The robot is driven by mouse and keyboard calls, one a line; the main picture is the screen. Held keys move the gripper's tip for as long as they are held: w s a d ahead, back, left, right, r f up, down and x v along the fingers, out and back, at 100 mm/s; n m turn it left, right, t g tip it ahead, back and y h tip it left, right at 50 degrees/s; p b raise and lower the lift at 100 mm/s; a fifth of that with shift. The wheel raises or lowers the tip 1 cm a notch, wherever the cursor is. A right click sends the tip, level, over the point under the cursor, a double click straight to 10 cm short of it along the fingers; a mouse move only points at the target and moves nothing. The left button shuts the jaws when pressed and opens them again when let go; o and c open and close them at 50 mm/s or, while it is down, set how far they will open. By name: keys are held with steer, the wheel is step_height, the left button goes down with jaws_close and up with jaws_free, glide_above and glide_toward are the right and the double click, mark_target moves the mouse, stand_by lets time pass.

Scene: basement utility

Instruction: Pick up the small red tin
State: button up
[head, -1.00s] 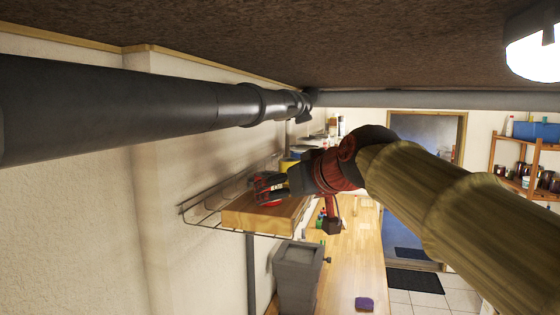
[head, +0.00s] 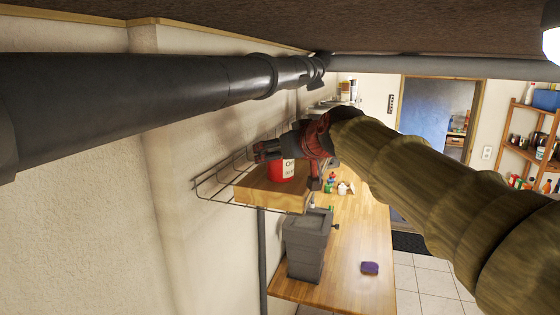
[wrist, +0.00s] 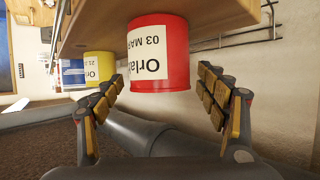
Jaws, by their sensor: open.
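The small red tin (head: 281,171) with a white label stands on a wooden shelf board (head: 255,195) in the head view. In the wrist view, which looks upside down, the red tin (wrist: 172,50) is large, just beyond my fingers and between their directions. My gripper (wrist: 160,80) is open and empty, one finger on each side of the tin's line, with visible room on both sides. In the head view my gripper (head: 268,151) is over the tin's upper part; whether it touches cannot be told.
A yellow tin (wrist: 99,66) and a blue item (wrist: 72,72) stand along the same board. A wire rack (head: 215,186) borders it by the wall. A dark pipe (head: 130,105) runs above. A grey bin (head: 306,240) and a purple item (head: 370,268) sit on the worktop (head: 345,285) below.

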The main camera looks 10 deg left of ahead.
steer(key=shift+s, duration=0.15)
steer(key=shift+c, duration=0.2)
steer(key=c, duration=1.5)
steer(key=shift+r, duration=0.1)
